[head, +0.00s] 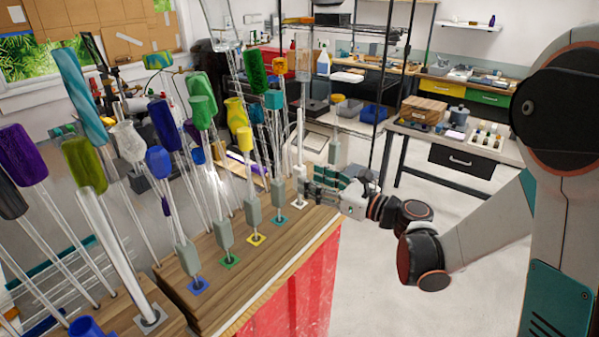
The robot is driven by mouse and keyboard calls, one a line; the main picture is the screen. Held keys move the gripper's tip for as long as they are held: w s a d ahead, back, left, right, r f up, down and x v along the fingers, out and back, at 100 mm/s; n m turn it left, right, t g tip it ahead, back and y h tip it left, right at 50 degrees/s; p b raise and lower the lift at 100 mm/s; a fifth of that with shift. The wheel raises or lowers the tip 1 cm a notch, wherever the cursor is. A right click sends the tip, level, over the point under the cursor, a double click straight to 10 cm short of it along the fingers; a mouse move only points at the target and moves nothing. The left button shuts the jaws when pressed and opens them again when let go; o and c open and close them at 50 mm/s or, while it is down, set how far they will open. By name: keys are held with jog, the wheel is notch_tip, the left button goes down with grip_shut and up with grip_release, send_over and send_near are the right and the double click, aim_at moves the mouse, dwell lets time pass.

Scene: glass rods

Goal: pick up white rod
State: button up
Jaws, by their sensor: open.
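The white rod (300,130) stands upright at the far right end of the row on the wooden bench, above a small white square marker (296,204). Its upper end is a pale, see-through piece (303,45). My gripper (312,184) reaches in from the right at the rod's lower part, low over the bench corner. Its fingers are open and point left toward the rod. Whether they touch the rod, or have it between them, I cannot tell.
Several coloured glass rods stand close on the left, above teal (280,219), yellow (256,239), green (229,262) and blue (198,287) markers. The wooden bench (275,265) has a red side. Floor to its right is clear. A dark metal shelf frame stands behind.

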aim_at(300, 169)
jog(key=shift+x, duration=2.65)
jog(key=shift+d+f, duration=0.1)
grip_shut()
